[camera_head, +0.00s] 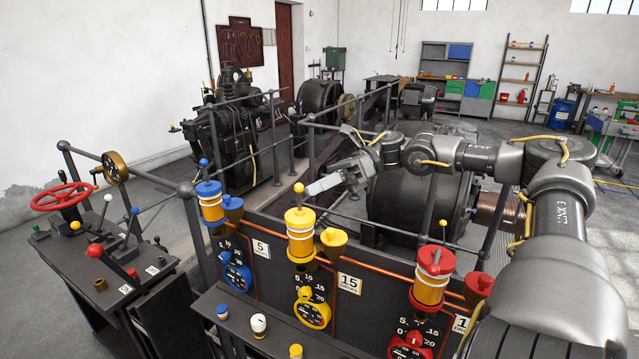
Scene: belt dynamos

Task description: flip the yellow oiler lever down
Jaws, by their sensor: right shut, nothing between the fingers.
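The yellow oiler (300,235) stands on the dark panel, with a yellow cap and an amber glass body. Its lever (298,188) shows as a small yellow knob standing up above the cap. My right gripper (312,188) comes in from the right, shut and empty. Its fingertips are just right of the knob; I cannot tell whether they touch it. My left gripper is not in view.
A blue oiler (210,202) stands to the left and a red oiler (433,276) to the right, each with an upright knob. A yellow funnel cup (333,240) sits close beside the yellow oiler. A copper pipe (385,270) runs along the panel. Railings and dark machines stand behind.

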